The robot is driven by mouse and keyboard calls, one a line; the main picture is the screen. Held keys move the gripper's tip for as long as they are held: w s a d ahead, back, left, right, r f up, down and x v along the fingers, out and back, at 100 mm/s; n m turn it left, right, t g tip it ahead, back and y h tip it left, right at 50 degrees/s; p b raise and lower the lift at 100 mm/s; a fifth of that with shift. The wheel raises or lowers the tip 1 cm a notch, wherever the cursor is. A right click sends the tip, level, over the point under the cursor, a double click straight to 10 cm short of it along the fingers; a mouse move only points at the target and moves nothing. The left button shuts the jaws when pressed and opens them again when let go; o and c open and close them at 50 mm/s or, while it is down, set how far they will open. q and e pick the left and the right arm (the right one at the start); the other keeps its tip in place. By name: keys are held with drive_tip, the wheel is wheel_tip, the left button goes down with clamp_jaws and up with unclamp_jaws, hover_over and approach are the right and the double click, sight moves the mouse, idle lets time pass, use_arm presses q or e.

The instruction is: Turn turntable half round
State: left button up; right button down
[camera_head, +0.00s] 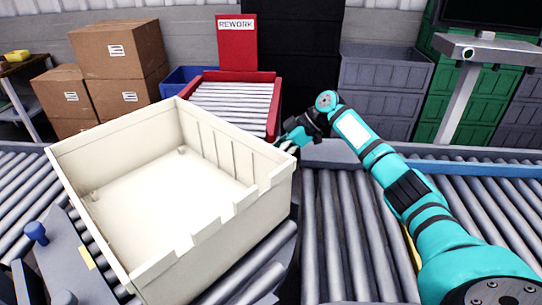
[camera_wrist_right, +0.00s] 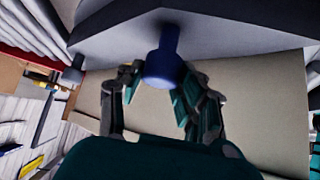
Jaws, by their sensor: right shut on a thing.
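The turntable (camera_head: 66,262) is a grey frame with rollers, mostly hidden under a cream crate (camera_head: 120,139) that sits on it at an angle. One blue knob (camera_head: 36,232) stands on its frame at the left. My right gripper (camera_head: 292,140) is at the crate's far right side. In the right wrist view, my right gripper (camera_wrist_right: 160,84) is shut on another blue knob (camera_wrist_right: 167,62), with a finger on each side of it. The crate hides this knob in the head view. My left gripper is not in view.
Roller conveyors (camera_head: 345,240) lie to the right and left of the turntable. A red-framed rework lane (camera_head: 235,100) runs behind it, with a REWORK sign (camera_head: 237,42). Cardboard boxes (camera_head: 120,45) and a blue bin (camera_head: 186,79) stand at the back left.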

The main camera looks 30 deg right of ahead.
drive_tip(key=shift+d, duration=0.1)
drive_tip(key=c, duration=0.9)
unclamp_jaws()
drive_tip(key=v, duration=1.2)
drive_tip(key=shift+s, duration=0.1)
